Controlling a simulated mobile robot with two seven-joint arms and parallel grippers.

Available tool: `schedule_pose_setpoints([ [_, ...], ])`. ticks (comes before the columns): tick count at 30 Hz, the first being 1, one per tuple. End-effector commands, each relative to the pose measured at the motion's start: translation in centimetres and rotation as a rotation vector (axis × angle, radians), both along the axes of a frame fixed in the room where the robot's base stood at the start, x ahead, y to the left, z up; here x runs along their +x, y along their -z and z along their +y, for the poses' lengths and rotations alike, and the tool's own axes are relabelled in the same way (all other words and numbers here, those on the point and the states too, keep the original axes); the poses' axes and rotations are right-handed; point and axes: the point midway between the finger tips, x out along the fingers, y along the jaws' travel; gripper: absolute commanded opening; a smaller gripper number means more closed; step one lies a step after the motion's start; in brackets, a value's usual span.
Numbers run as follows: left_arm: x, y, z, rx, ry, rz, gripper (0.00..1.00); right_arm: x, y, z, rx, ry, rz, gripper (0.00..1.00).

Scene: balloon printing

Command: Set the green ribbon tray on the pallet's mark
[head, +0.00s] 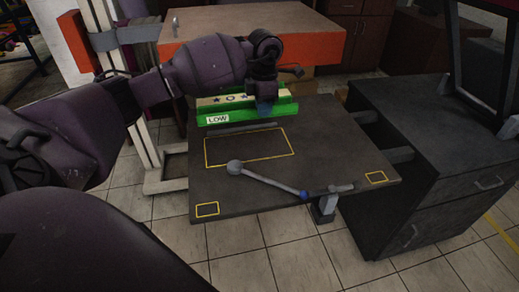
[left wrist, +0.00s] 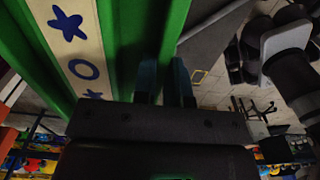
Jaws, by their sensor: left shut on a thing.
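The green ribbon tray (head: 285,109) has a cream strip with dark stars and a ring, and a white LOW label on its front. It is over the back part of the dark pallet (head: 340,150); I cannot tell whether it touches. My left gripper (head: 264,108) is shut on the tray's green wall, and its fingers (left wrist: 166,85) straddle that wall in the left wrist view, where the tray (left wrist: 115,30) fills the upper left. The large yellow rectangle mark (head: 293,147) is bare, in front of the tray. My right gripper is not in view.
A grey lever with a ball end (head: 235,167) and blue collar lies across the front of the pallet. Small yellow outlines mark the front left (head: 207,209) and right corners. A dark drawer cabinet (head: 440,170) stands right; an orange-sided table (head: 315,48) stands behind.

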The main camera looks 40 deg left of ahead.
Motion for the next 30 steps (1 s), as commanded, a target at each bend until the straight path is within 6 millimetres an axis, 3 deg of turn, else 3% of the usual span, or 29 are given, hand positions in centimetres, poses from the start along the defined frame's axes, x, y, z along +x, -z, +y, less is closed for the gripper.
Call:
schedule_pose_setpoints([
  [1, -0.1, 1.4, 0.0, -0.002, -0.001, 0.004, 0.00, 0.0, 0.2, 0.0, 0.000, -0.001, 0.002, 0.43],
  [12, 0.0, 9.3, -0.1, -0.002, 0.002, 0.003, 0.00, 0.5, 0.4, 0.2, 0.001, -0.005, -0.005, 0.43],
  [16, 0.0, 10.9, 0.0, -0.001, 0.002, 0.000, 0.00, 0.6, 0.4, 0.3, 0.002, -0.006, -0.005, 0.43],
  [23, 0.0, 12.0, 0.0, 0.000, 0.003, -0.001, 0.00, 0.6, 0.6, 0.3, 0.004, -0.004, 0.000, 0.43],
  [30, 0.0, 15.2, -0.1, -0.002, 0.002, 0.001, 0.00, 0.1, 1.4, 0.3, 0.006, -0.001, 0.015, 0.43],
])
